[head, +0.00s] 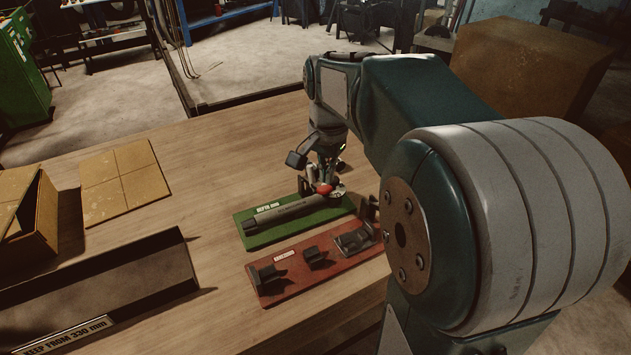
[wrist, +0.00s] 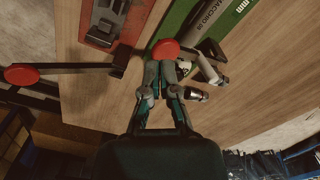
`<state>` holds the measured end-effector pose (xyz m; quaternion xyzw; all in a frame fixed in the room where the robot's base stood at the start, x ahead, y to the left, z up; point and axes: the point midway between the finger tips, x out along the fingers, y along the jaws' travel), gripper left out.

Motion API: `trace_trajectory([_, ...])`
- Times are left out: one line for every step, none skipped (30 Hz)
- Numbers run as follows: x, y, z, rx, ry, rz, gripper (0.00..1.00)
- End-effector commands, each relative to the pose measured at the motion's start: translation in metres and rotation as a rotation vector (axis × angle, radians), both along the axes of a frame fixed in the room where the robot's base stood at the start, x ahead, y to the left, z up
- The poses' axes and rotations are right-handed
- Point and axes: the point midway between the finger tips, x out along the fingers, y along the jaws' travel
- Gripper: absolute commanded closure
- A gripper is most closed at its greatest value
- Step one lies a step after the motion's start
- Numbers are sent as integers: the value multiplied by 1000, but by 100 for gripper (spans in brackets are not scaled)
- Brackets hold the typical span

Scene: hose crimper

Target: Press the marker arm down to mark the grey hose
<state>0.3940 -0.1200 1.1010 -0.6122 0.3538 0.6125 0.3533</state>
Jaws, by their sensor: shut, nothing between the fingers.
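The grey hose (head: 290,212) lies along the green board (head: 252,243) in the head view, and its lettered body (wrist: 212,22) shows at the top of the wrist view. A red knob (head: 323,188), seemingly the marker arm's end, is at the hose's far end. In the wrist view this red knob (wrist: 165,48) is right at my fingertips. My gripper (wrist: 166,62) is shut with nothing between its fingers. It looks close to or touching the knob; I cannot tell which. The rest of the marker arm is mostly hidden by my gripper (head: 326,178).
A red board (head: 290,300) with dark fixtures is in front of the green one. In the wrist view a black lever with another red knob (wrist: 21,74) reaches in from the left. A dark trough (head: 110,285), a cardboard box (head: 28,215) and a flat brown panel (head: 122,178) are left.

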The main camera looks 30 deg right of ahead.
Motion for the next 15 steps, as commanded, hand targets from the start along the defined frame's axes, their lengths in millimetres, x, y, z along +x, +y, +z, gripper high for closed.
trace_trajectory([0, 0, 0, 0, 0, 0, 100])
trace_trajectory([0, 0, 0, 0, 0, 0, 100])
trace_trajectory([0, 0, 0, 0, 0, 0, 100])
trace_trajectory([0, 0, 0, 0, 0, 0, 100])
trace_trajectory([0, 0, 0, 0, 0, 0, 100])
trace_trajectory([0, 0, -1, 0, 0, 0, 100])
trace_trajectory([0, 0, -2, 0, 1, 0, 100])
trace_trajectory([0, 0, -3, 0, 1, 0, 100])
trace_trajectory([0, 0, -4, 0, 1, 0, 100])
trace_trajectory([0, 0, -5, 0, 1, 0, 100])
trace_trajectory([0, 0, -6, 0, 1, 0, 100])
trace_trajectory([0, 0, -7, 0, 1, 0, 100])
trace_trajectory([0, 0, -8, 0, 1, 0, 100])
trace_trajectory([0, 0, -9, 0, 0, 0, 100])
trace_trajectory([0, 0, -10, 0, 0, 0, 100])
